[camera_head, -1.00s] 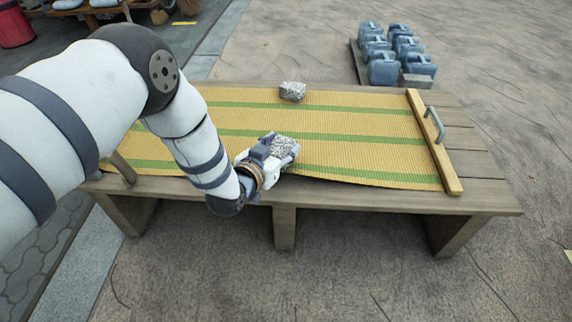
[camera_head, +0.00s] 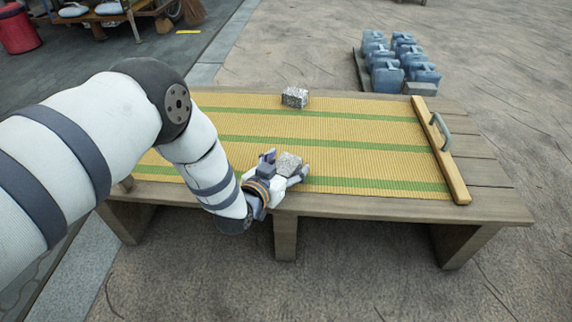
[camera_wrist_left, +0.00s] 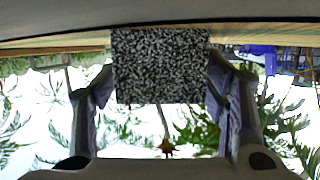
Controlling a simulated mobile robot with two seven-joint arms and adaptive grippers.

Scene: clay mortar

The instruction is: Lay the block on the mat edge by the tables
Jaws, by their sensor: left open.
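A grey speckled block (camera_head: 289,163) lies on the near edge of the yellow-and-green striped mat (camera_head: 365,152), which covers most of the wooden table. My left gripper (camera_head: 286,166) is open at the near edge, with one finger on each side of this block. In the left wrist view the block (camera_wrist_left: 161,64) sits between the spread fingers; whether a finger still touches it is hard to tell. A second speckled block (camera_head: 295,97) lies on the mat's far edge. My right gripper is not in view.
A wooden bar (camera_head: 441,150) with a grey handle (camera_head: 439,130) lies across the mat's right end. Several blue canisters (camera_head: 389,73) stand behind the table. The mat between the blocks and the bar is clear. A red bin (camera_head: 18,31) stands at the far left.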

